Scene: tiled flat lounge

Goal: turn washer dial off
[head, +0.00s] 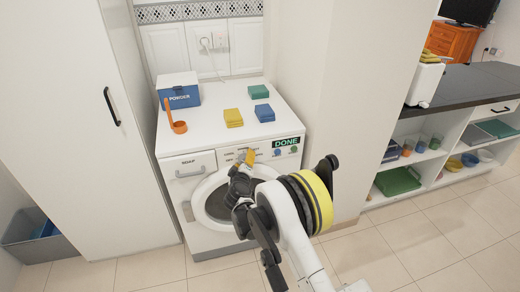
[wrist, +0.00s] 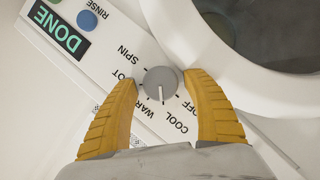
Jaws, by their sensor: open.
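The white washer (head: 205,208) stands in an alcove, with a control panel along its top front. In the wrist view, the round grey dial (wrist: 160,83) is ringed by the labels SPIN, HOT, WARM, COOL and OFF. Its white pointer line points down in the picture, between WARM and COOL, away from OFF. My gripper (wrist: 160,78) is open, with one yellow finger on each side of the dial. Small gaps seem to show; I cannot tell whether either finger touches it. In the head view, my gripper (head: 246,158) is at the panel and hides the dial.
A lit DONE display (wrist: 59,32) and a blue RINSE button (wrist: 87,19) are beside the dial. The round door (wrist: 235,60) bulges close by. On the washer top are a powder box (head: 180,91), an orange scoop (head: 178,126) and folded cloths (head: 233,118). A tall cabinet (head: 85,120) stands left.

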